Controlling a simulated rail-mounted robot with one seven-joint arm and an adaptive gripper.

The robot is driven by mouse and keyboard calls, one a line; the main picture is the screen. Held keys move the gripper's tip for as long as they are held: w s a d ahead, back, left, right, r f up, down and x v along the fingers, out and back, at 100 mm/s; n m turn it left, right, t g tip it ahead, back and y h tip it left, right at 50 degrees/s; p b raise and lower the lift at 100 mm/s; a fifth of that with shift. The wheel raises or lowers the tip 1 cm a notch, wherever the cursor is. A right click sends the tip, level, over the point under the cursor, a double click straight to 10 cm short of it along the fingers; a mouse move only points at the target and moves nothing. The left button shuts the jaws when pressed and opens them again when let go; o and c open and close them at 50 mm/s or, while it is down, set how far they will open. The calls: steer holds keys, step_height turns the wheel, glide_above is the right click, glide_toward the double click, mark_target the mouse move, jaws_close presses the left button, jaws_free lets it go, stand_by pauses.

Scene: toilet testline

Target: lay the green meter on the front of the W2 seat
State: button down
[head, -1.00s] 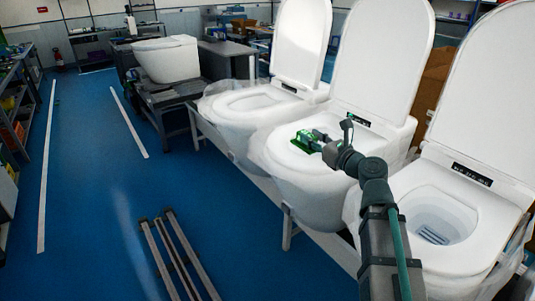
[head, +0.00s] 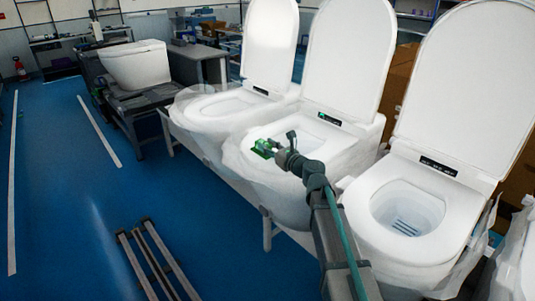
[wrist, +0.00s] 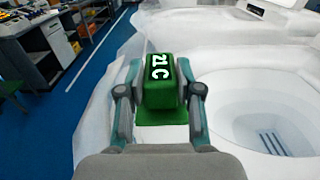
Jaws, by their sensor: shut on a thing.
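The green meter (head: 265,147) is between the fingers of my gripper (head: 272,144), which is shut on it. In the wrist view the meter (wrist: 160,80) is a green block with white markings on top and a wider green base, gripped from both sides by the fingers (wrist: 160,92). It is at the front-left part of the middle white toilet's seat (head: 290,152). I cannot tell whether its base touches the surface. The seat (wrist: 225,70) and its bowl lie to the right in the wrist view. No W2 label is readable.
Two more white toilets with raised lids stand either side, left (head: 225,105) and right (head: 380,235). Clear plastic wrap hangs round their rims. The middle lid (head: 350,55) stands upright behind the seat. Blue floor (head: 60,190) is open at left; a metal frame (head: 160,265) lies there.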

steer(key=shift+w+a+f+p, duration=0.15)
steer(key=shift+f+p, duration=0.25)
steer(key=shift+f, duration=1.35)
steer(key=shift+f, duration=0.1)
steer(key=shift+f, duration=0.15)
steer(key=c, duration=0.8)
jaws_free()
steer(key=shift+o, duration=0.2)
steer(key=shift+r, duration=0.2)
steer(key=b+v, duration=0.2)
steer(key=v, duration=1)
steer(key=shift+r, duration=0.1)
